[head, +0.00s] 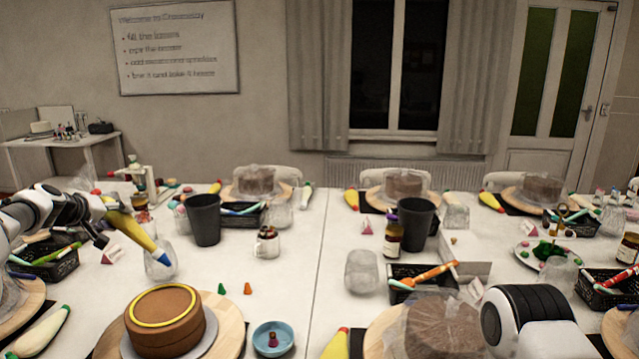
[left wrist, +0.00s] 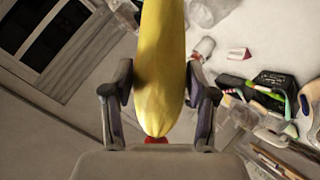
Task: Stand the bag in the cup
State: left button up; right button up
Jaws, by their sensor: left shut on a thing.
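The bag (head: 127,224) is a yellow piping bag with a blue tip and a red end. My left gripper (head: 106,217) is shut on it near the red end and holds it tilted, tip down to the right. In the left wrist view the yellow bag (left wrist: 160,75) lies between both fingers. A clear cup (head: 160,269) stands on the white table below the tip. The blue tip overlaps the cup's upper part; I cannot tell whether it is inside or in front. My right gripper is out of view; only part of my right arm shows at the lower right.
A dark grey bin (head: 205,222) stands behind the cup. A brown cake with a yellow ring (head: 166,319) sits on a turntable in front. A blue bowl (head: 273,341) and small green and orange cones lie nearby. A black basket (head: 48,264) is at left.

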aim_at(146, 244)
pick_arm(q)
notch_tip(146, 244, down, 7)
jog(key=b, duration=0.3)
jog(key=shift+w+d+r+b, duration=0.2)
jog(key=shift+b, duration=0.2)
jog(key=shift+d+b, duration=0.65)
jog(key=shift+d, duration=0.1)
jog(key=shift+c, duration=0.3)
jog(key=s+d+b, duration=0.2)
jog(key=d, duration=0.1)
jog(key=s+d+b, duration=0.1)
jog(key=shift+s+d+r+b, duration=0.1)
jog(key=shift+d+r+b, duration=0.15)
jog(key=shift+r+b, duration=0.15)
jog(key=s, duration=0.2)
jog(key=s+d+b, duration=0.1)
jog(key=s, duration=0.2)
jog(key=shift+d+r, duration=0.15)
jog(key=shift+r, duration=0.05)
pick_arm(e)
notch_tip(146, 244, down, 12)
